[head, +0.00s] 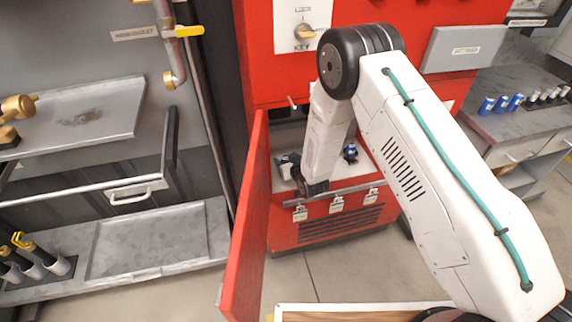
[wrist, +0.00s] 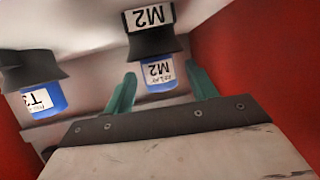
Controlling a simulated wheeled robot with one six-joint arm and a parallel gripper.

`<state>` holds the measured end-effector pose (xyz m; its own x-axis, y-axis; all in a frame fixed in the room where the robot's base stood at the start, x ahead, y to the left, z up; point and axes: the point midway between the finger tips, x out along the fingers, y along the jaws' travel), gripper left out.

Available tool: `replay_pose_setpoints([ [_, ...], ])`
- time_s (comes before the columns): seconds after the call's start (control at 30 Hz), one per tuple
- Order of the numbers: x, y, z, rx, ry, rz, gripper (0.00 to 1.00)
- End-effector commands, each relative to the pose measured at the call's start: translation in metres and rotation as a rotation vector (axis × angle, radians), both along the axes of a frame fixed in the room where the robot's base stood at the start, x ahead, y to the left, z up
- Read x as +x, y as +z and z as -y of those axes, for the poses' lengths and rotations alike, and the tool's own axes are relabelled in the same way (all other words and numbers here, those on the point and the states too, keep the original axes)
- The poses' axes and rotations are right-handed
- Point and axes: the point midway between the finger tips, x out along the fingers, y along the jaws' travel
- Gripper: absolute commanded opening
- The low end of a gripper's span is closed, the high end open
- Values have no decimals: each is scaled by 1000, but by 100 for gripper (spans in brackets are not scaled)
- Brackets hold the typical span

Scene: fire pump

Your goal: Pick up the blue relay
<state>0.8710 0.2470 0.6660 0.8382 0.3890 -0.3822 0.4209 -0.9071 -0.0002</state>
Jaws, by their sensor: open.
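In the wrist view, a blue relay marked M2 (wrist: 159,76) sits in a black socket (wrist: 150,42) under an M2 label. My gripper (wrist: 161,72) is open, with one teal finger on each side of this relay. I cannot tell whether the fingers touch it.
The red cabinet door (head: 246,225) stands open at the left of my arm. Red walls (wrist: 255,60) close in beside the gripper. More blue relays (head: 502,103) stand on the grey bench (head: 510,128) at right.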

Motion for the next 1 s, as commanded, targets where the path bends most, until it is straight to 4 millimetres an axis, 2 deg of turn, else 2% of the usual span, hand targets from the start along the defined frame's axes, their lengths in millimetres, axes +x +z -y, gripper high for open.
replay_pose_setpoints([
  [0.13, 14, -7, -8, 0, 2, 0, 57],
  [0.4, 16, -8, -11, 0, 3, -1, 57],
  [0.43, 16, -8, -11, 0, 3, -1, 51],
  [0.5, 16, -8, -11, 0, 3, -1, 32],
  [0.6, 16, -8, -10, 0, 3, -1, 8],
  [1.0, 16, -2, -11, 1, 3, 1, 8],
])
